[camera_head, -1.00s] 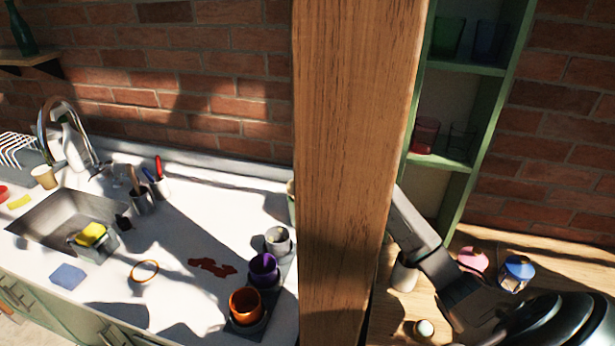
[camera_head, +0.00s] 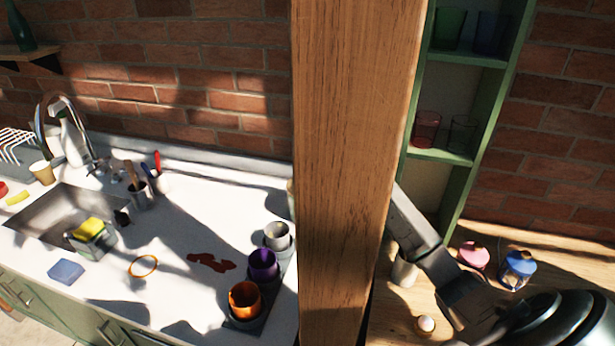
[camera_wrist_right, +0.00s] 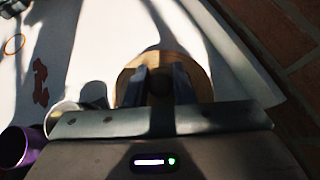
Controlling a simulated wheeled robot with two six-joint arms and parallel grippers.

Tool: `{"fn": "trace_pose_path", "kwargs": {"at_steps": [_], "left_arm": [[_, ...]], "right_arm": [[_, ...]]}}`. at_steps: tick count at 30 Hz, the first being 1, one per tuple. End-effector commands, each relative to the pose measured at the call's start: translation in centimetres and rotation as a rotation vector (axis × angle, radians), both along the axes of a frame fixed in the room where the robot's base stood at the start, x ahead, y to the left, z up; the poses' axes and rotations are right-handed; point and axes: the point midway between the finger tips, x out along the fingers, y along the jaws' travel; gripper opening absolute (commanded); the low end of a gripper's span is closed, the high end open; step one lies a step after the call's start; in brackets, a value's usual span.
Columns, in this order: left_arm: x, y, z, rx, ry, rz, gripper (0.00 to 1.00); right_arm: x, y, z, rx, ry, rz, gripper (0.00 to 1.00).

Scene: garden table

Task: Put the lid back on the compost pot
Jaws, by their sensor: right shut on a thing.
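A round wooden lid (camera_wrist_right: 203,82) shows in the right wrist view, with a dark knob at its middle. My right gripper (camera_wrist_right: 159,86) is shut on that knob, its two dark fingers on either side. What lies directly under the lid is hidden by it, so I cannot tell whether it rests on the pot. In the head view a wooden post hides my right gripper and the lid. A sliver of a pale-topped, greenish thing (camera_head: 291,200) shows at the post's left edge; I cannot tell whether it is the compost pot. My left gripper is in neither view.
The thick wooden post (camera_head: 345,170) stands in front of the counter. A grey cup (camera_head: 277,237), a purple cup (camera_head: 262,266) and an orange cup (camera_head: 244,300) stand left of it. A sink (camera_head: 60,213) is at the left. The counter's middle (camera_head: 190,225) is mostly clear.

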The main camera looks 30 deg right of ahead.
Motion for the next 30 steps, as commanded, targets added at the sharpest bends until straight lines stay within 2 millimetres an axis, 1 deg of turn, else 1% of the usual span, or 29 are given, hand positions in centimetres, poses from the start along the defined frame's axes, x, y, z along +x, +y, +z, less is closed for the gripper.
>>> {"fn": "trace_pose_path", "kwargs": {"at_steps": [2,3,5,6,7,15,19,23,30], "left_arm": [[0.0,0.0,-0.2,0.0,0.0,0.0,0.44],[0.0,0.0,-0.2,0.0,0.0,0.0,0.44],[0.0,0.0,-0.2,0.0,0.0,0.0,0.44],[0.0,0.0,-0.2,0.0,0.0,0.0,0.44],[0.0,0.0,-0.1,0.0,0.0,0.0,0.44],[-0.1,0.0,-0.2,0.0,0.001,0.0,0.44],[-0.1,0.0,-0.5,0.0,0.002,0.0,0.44],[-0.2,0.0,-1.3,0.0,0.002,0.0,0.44],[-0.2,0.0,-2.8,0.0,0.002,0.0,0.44]], "right_arm": [[0.0,0.0,-0.3,0.0,0.0,0.0,0.0],[0.0,0.0,-0.2,0.0,0.0,0.0,0.24],[0.0,0.0,-0.2,0.0,0.0,0.0,0.36],[0.0,0.0,-0.2,0.0,0.0,0.0,0.44],[0.0,0.0,-0.2,0.0,0.0,0.0,0.48],[0.0,0.0,-0.2,0.0,0.0,0.0,0.48],[-0.5,-0.3,0.1,-0.003,-0.001,-0.001,0.48],[-1.8,-0.7,0.8,-0.006,-0.003,0.0,0.48],[-4.8,-1.7,2.9,-0.007,0.0,0.0,0.48]]}}
